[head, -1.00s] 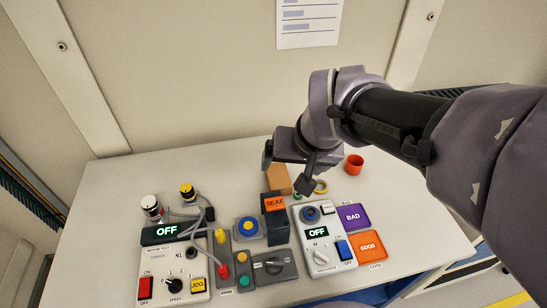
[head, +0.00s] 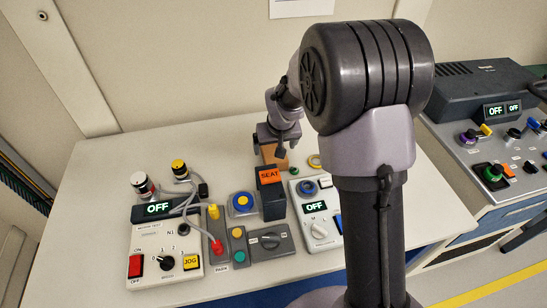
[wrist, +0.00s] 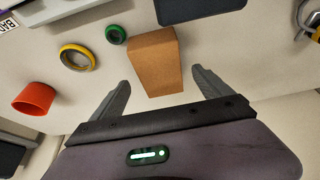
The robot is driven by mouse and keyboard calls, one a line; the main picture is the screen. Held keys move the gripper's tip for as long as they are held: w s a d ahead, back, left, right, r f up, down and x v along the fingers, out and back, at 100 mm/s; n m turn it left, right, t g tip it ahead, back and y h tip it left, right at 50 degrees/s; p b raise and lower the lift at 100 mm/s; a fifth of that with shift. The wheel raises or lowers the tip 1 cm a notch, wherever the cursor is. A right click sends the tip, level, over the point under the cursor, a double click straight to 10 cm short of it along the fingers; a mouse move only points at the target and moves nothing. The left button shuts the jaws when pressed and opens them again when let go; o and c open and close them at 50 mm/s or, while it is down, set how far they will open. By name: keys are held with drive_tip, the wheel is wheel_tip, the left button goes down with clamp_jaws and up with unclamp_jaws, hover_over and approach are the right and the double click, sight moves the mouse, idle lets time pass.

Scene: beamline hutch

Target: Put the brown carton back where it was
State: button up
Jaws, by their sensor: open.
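The brown carton (wrist: 153,62) stands on the white table, in the middle of the wrist view. In the head view the carton (head: 272,155) shows behind the dark block labelled SEAT, partly hidden by my gripper (head: 277,137). In the wrist view my gripper (wrist: 160,95) is open, with one finger on each side of the carton's near end. The fingers look apart from the carton, and nothing is held.
A green ring (wrist: 116,34), a yellow ring (wrist: 77,58) and an orange cup (wrist: 34,99) are left of the carton in the wrist view. The SEAT block (head: 271,198) and control boxes (head: 165,249) fill the table's front. The back left is clear.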

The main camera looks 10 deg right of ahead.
sight(274, 150)
drive_tip(key=b+x, duration=0.1)
drive_tip(key=x, duration=0.3)
drive_tip(key=shift+s+f+b, duration=0.15)
drive_tip(key=shift+s+b, duration=0.05)
drive_tip(key=shift+b, duration=0.2)
drive_tip(key=shift+w+f, duration=0.1)
drive_tip(key=shift+w, duration=0.1)
drive_tip(key=shift+s, duration=0.1)
drive_tip(key=shift+f, duration=0.1)
clamp_jaws()
